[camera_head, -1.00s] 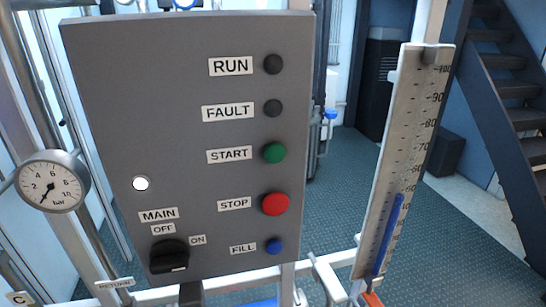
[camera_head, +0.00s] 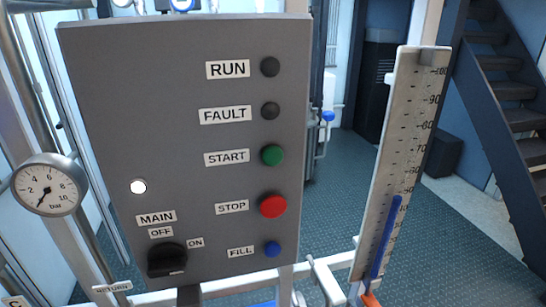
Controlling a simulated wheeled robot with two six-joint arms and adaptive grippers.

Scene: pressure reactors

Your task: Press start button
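The green start button (camera_head: 272,155) sits on the right side of the grey control panel (camera_head: 130,100), beside the START label (camera_head: 226,158). Dark RUN (camera_head: 270,67) and FAULT (camera_head: 270,111) lamps are above it. The red stop button (camera_head: 273,205) and the blue fill button (camera_head: 272,249) are below it. The black main switch (camera_head: 167,259) is at the panel's lower left, with OFF and ON labels. A small white lit spot (camera_head: 138,187) shows on the panel's left. Neither gripper is in view.
A round pressure gauge (camera_head: 48,185) is left of the panel. A tall scale with a blue column (camera_head: 385,240) stands to the right, on a metal frame. Dark stairs (camera_head: 505,90) rise at the far right. The space in front of the panel looks clear.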

